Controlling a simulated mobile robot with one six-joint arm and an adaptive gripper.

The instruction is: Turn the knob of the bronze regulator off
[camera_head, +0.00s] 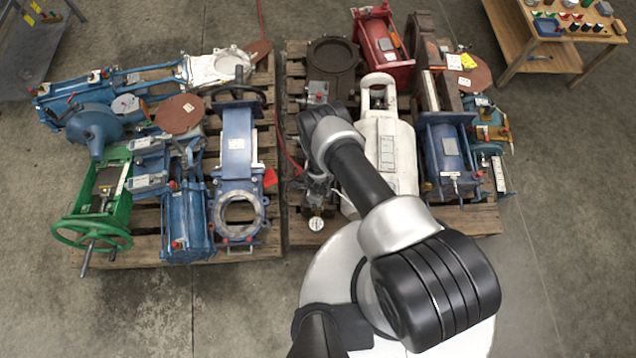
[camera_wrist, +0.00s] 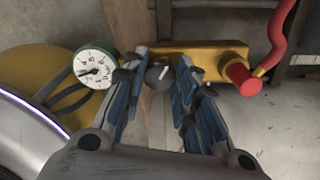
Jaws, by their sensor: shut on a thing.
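The bronze regulator (camera_wrist: 215,58) shows as a yellow-brown block at the upper middle of the wrist view. Its grey knob (camera_wrist: 159,74), with a pale pointer mark, sits between the fingertips. My gripper (camera_wrist: 161,70) is shut on the knob, with one blue-padded finger on each side. A round white dial gauge (camera_wrist: 96,66) with a green rim is left of the fingers. In the head view the gauge (camera_head: 316,224) shows at the front of the right pallet, while my arm hides much of the regulator.
A red hose end (camera_wrist: 240,78) lies just right of the gripper. A white cylinder (camera_head: 386,150) stands close right of it on the right pallet (camera_head: 300,238). The left pallet holds blue and green valves (camera_head: 240,150). Concrete floor is clear at the right.

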